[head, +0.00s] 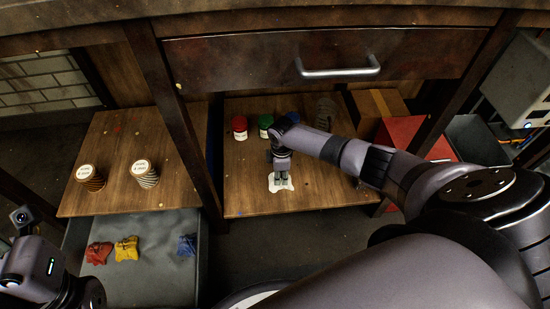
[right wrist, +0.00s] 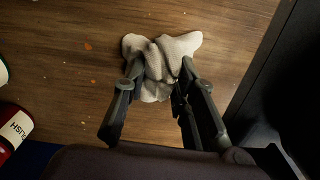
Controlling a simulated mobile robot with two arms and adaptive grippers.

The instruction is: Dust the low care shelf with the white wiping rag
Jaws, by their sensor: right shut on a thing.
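The white wiping rag (head: 271,187) lies crumpled on the right-hand low wooden shelf (head: 245,196) under the workbench. My right gripper (head: 282,181) points down at it and is shut on it. In the right wrist view the rag (right wrist: 190,42) bunches up between the two fingertips (right wrist: 158,80), and its edges spread on the wood. Small orange and pale specks show on the shelf (right wrist: 70,60) around it. My left arm shows at the lower left of the head view; its fingers are out of view.
Red (head: 239,127), green (head: 265,125) and blue (head: 292,117) containers stand at the shelf's back. A red box (head: 402,132) stands at the right. Two labelled spools (head: 145,174) stand on the left shelf (head: 110,203). A grey drawer (head: 150,285) holds colored cloths. A dark post (head: 175,110) separates the shelves.

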